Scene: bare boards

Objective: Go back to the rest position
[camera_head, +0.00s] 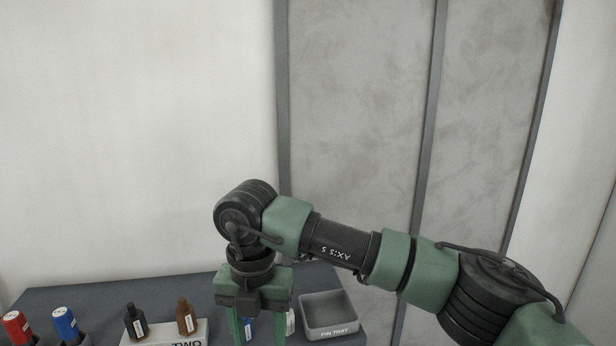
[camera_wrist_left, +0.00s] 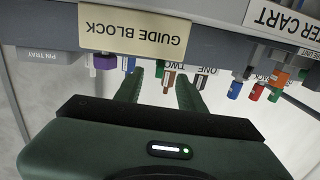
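My right arm comes in from the right in the head view and bends down to my right gripper (camera_head: 260,328). Its two green fingers point down and stand apart over the table; their tips are cut off by the frame's lower edge. A blue item with a white label shows between the fingers, and I see no grip on it. My left gripper is outside the head view. In the left wrist view, which is upside down, my left gripper (camera_wrist_left: 160,76) has its fingers apart with nothing held between them.
On the dark table (camera_head: 120,292) stand a red cylinder (camera_head: 17,326), a blue cylinder (camera_head: 66,323), a black bottle (camera_head: 135,322) and a brown bottle (camera_head: 186,318). A grey pin tray (camera_head: 333,333) is right of my right gripper. A guide block label (camera_wrist_left: 134,30) shows close to my left gripper.

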